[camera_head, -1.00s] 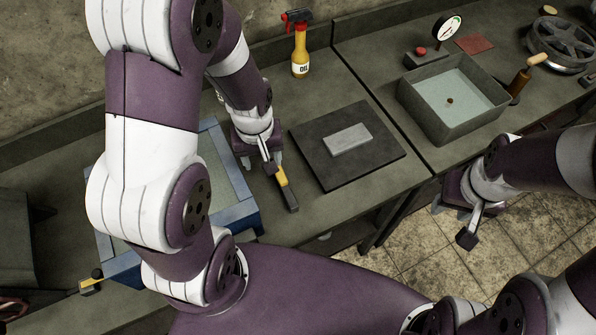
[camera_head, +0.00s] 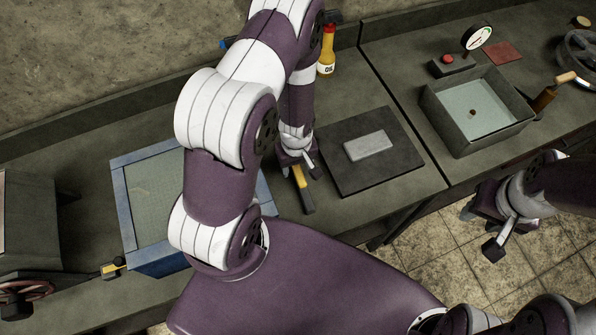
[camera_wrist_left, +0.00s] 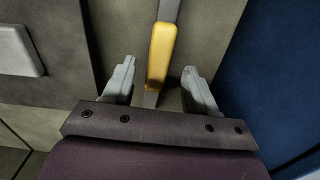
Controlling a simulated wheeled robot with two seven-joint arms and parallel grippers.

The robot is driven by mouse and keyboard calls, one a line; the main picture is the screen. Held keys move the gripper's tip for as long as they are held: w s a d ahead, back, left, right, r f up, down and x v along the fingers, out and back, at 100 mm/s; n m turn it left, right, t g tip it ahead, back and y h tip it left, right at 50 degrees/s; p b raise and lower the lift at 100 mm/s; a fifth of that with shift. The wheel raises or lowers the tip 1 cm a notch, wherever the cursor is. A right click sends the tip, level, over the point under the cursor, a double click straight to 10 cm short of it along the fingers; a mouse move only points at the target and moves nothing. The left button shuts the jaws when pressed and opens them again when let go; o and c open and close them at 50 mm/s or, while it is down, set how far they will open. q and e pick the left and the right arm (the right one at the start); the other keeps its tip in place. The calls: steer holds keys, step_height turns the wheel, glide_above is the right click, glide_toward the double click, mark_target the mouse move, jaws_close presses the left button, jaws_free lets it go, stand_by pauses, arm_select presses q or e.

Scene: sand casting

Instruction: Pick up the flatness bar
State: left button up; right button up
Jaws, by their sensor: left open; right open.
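The flatness bar, a dark bar with a yellow grip (camera_head: 301,180), lies on the bench between the dark square plate and the blue-framed box. In the left wrist view its yellow grip (camera_wrist_left: 160,52) shows between the fingers, with grey bar beyond it. My left gripper (camera_head: 297,160) is at the bar's far end. Its fingers (camera_wrist_left: 160,82) are open, one on each side of the bar, with gaps to both. My right gripper (camera_head: 470,212) is open and empty at the right, above the tiled floor in front of the bench.
A dark square plate (camera_head: 345,185) with a light grey block (camera_head: 368,145) lies close right of the bar. A blue-framed box (camera_head: 124,205) stands to the left, partly behind my arm. An oil bottle (camera_head: 326,55) and a water basin (camera_head: 437,118) stand further back.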

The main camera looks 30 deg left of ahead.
mark_target(298, 171)
arm_select(q)
steer(key=shift+d+f, duration=0.2)
steer(key=shift+f, duration=1.4)
jaws_close()
steer(key=shift+r, duration=0.1)
